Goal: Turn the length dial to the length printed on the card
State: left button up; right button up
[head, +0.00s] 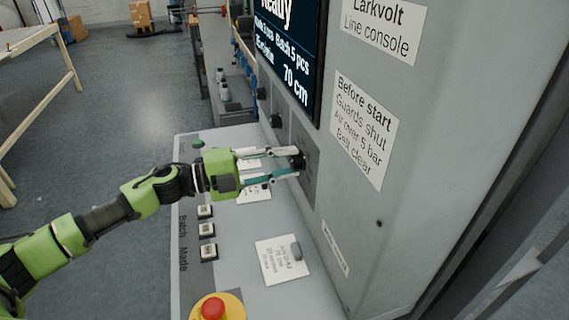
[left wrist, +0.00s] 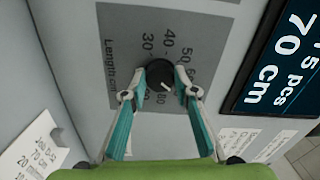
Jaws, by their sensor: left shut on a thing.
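The length dial (left wrist: 158,76) is a black round knob with a white mark, on a grey plate (left wrist: 118,75) printed "Length cm". I cannot tell exactly which number the mark points at. My left gripper (head: 297,162) is shut on the dial, one finger on each side; the fingers also show in the left wrist view (left wrist: 160,95). The card (head: 282,258) lies on the sloped desk; in the left wrist view (left wrist: 35,152) it seems to read 70 cm. My right gripper is not in view.
The screen (left wrist: 280,60) shows "70 cm". Two other black knobs (head: 275,121) sit farther along the panel. Several push buttons (head: 207,230) and a red emergency stop (head: 212,308) are on the desk near my left arm. Other papers (head: 253,190) lie below the gripper.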

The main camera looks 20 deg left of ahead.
pick_arm(q)
jog(key=o, duration=1.1)
jog(key=shift+s+a+f, duration=0.1)
jog(key=shift+s+a, duration=0.1)
jog(key=shift+a, duration=0.1)
jog(key=shift+v, duration=5.65)
